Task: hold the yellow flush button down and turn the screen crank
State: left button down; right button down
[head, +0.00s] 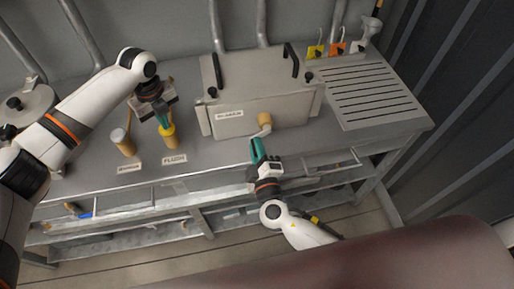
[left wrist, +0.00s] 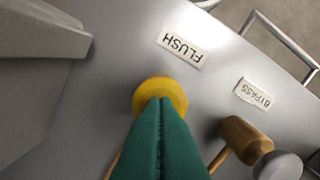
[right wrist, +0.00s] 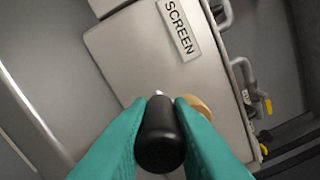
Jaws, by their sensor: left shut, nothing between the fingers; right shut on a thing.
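The yellow flush button (head: 168,130) stands on a tan post behind the FLUSH label (head: 174,160); it also shows in the left wrist view (left wrist: 146,88). My left gripper (head: 162,120) is shut and empty, pointing down with its green fingertips on the button's top; I cannot tell how far the button is pressed. The screen crank (head: 264,122) has a tan hub on the front of the grey SCREEN box (head: 285,113). My right gripper (head: 256,148) is shut on the crank's black handle (right wrist: 160,140), which shows between its fingers in the right wrist view.
A white-topped bypass knob (head: 119,136) on a tan post stands left of the flush button, by the BYPASS label (left wrist: 254,93). A slotted drain plate (head: 375,95) lies at right. Yellow and orange tags (head: 315,51) hang at the back. A rail runs along the bench front.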

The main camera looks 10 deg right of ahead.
jog(key=c, duration=1.3)
grip_release()
